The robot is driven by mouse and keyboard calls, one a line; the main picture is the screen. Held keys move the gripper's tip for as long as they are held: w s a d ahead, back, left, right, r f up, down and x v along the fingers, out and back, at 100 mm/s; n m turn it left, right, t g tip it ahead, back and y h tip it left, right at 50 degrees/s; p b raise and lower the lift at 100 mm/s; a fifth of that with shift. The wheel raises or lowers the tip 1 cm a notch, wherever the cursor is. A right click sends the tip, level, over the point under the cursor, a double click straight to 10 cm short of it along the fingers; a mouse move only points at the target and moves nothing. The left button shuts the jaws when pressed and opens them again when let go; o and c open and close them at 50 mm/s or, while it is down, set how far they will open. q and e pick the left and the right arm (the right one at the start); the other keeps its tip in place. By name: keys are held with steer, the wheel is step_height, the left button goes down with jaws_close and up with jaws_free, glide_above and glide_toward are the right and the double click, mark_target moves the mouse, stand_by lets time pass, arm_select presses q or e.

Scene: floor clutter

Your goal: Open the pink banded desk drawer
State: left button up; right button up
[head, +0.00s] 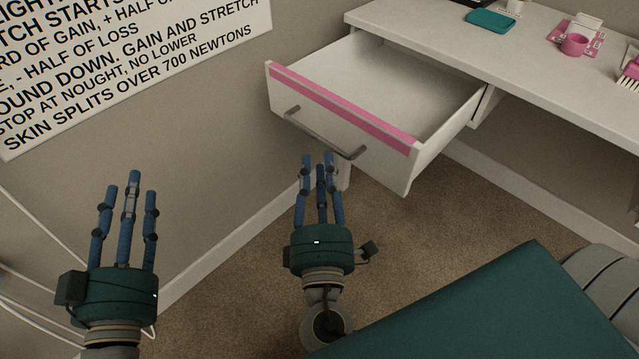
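The white desk drawer with the pink band (340,105) along its front top edge stands pulled well out of the desk, and its inside looks empty. Its grey bar handle (325,135) runs across the front. My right gripper (320,162) is open, its blue fingers extended just below the handle in the picture; it is not closed around the handle, and I cannot tell whether it touches. My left gripper (128,190) is open and empty, fingers pointing up, well left of the drawer.
The white desk (440,35) holds a teal item (491,21), a pink mug (574,44) and a pink brush (631,72). A printed sign (130,65) hangs on the left wall. Pale cables (30,265) are at the lower left. Brown carpet (440,215) below the drawer is clear.

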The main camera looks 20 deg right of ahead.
steer(key=shift+v, duration=1.9)
